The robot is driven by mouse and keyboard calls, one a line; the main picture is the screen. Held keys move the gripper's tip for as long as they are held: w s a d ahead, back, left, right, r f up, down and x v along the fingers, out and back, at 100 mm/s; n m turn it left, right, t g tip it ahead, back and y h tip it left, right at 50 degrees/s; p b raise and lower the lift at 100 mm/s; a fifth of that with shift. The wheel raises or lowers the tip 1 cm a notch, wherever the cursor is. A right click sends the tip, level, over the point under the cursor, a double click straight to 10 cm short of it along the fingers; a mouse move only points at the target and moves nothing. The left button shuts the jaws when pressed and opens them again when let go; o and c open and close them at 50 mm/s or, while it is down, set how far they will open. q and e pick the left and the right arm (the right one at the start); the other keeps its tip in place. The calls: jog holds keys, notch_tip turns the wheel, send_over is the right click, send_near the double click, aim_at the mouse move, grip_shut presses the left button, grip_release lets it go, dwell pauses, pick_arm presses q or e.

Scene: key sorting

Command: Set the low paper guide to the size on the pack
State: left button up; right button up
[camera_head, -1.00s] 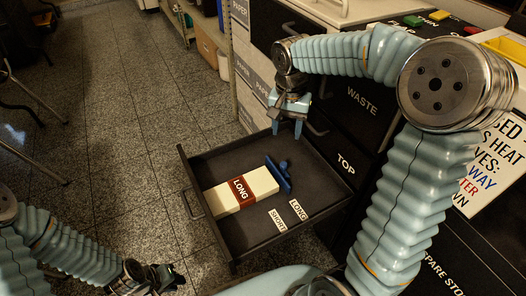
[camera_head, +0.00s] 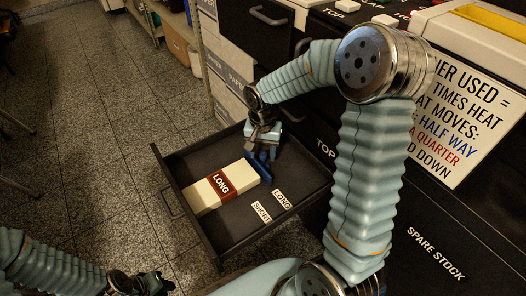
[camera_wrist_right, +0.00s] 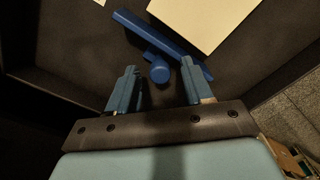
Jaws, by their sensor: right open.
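The paper pack (camera_head: 235,178) is cream with a brown band reading LONG and lies in the open drawer (camera_head: 236,232). The blue paper guide (camera_head: 265,172) is at the pack's right end; in the right wrist view its bar (camera_wrist_right: 190,56) lies along the pack's edge (camera_wrist_right: 205,22), with a round knob (camera_wrist_right: 160,72). A LONG label (camera_head: 283,200) and a SHORT label (camera_head: 261,212) are on the drawer floor. My right gripper (camera_wrist_right: 160,88) is open, its fingers on either side of the knob, not closed on it. My left gripper (camera_head: 145,284) is low at left, its jaws unclear.
Dark cabinet fronts, one marked TOP, stand right behind the drawer. A white sign (camera_head: 455,115) is at the right. Grey speckled floor (camera_head: 90,150) left of the drawer is clear.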

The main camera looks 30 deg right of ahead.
grip_shut()
dwell(0.3)
jog(key=shift+a, duration=0.6)
grip_release()
notch_tip(320, 180, up, 14)
jog(key=p, duration=0.2)
jog(key=shift+p, duration=0.35)
